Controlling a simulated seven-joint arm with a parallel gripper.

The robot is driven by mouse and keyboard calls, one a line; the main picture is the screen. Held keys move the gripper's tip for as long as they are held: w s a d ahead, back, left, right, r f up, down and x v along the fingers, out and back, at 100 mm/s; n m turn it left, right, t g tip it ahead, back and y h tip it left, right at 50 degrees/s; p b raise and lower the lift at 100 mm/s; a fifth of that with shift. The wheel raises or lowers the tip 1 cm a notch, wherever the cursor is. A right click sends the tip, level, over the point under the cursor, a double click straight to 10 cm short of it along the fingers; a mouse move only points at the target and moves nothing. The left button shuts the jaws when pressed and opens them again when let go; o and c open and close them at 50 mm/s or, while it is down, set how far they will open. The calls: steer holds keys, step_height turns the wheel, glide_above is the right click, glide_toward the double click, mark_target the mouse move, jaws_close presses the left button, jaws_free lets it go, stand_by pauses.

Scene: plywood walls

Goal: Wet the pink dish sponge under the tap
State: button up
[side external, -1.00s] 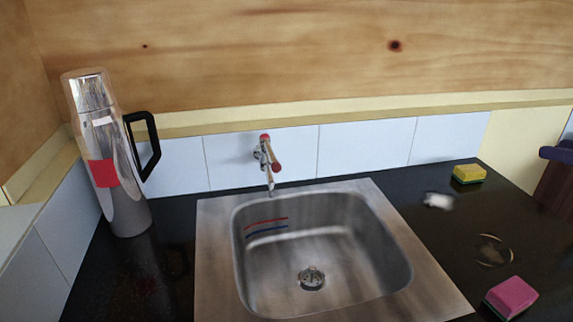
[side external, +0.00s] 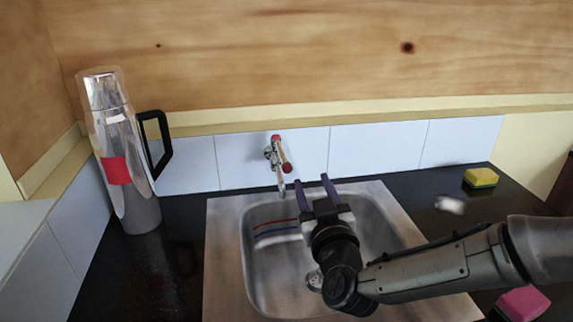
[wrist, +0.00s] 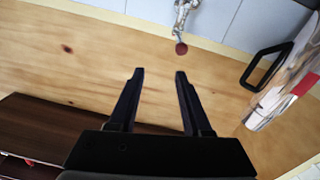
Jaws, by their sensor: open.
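No water is seen running.
A steel flask (side external: 124,165) with a black handle stands on the counter left of the sink. A yellow and green sponge (side external: 481,178) lies at the back right, with a small whitish item (side external: 450,205) near it. Plywood and tiled walls close off the back.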

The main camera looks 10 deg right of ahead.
mark_target(288, 169)
steer(key=shift+n+y, duration=0.5)
steer(key=w+a, duration=0.1)
steer(key=w, duration=0.3)
steer(key=w+a+f, duration=0.1)
steer(key=w, duration=0.3)
steer(key=w+a+f, duration=0.1)
steer(key=w, duration=0.3)
steer(key=shift+w, duration=0.1)
jaws_close()
stand_by(0.9)
